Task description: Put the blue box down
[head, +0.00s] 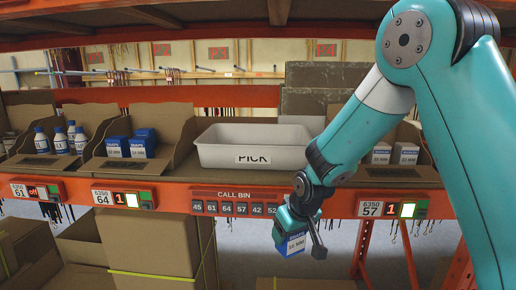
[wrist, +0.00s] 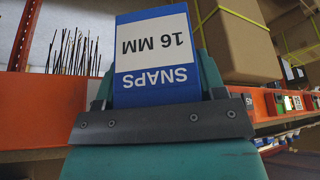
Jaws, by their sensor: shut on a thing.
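The blue box (head: 291,243) has a white label and hangs in my gripper (head: 297,222) in front of the shelf, below the shelf's front edge in the head view. In the wrist view the blue box (wrist: 155,60) fills the upper middle, its label reading SNAPS 16 MM upside down. My gripper (wrist: 160,108) is shut on it there. The far side of the box is hidden.
A grey PICK bin (head: 252,147) stands empty mid-shelf. Blue boxes (head: 131,143) sit in a cardboard bin to its left, white boxes (head: 393,153) to the right. The orange shelf edge (head: 180,195) carries labels and lit displays. Cardboard boxes (head: 145,245) stand below left.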

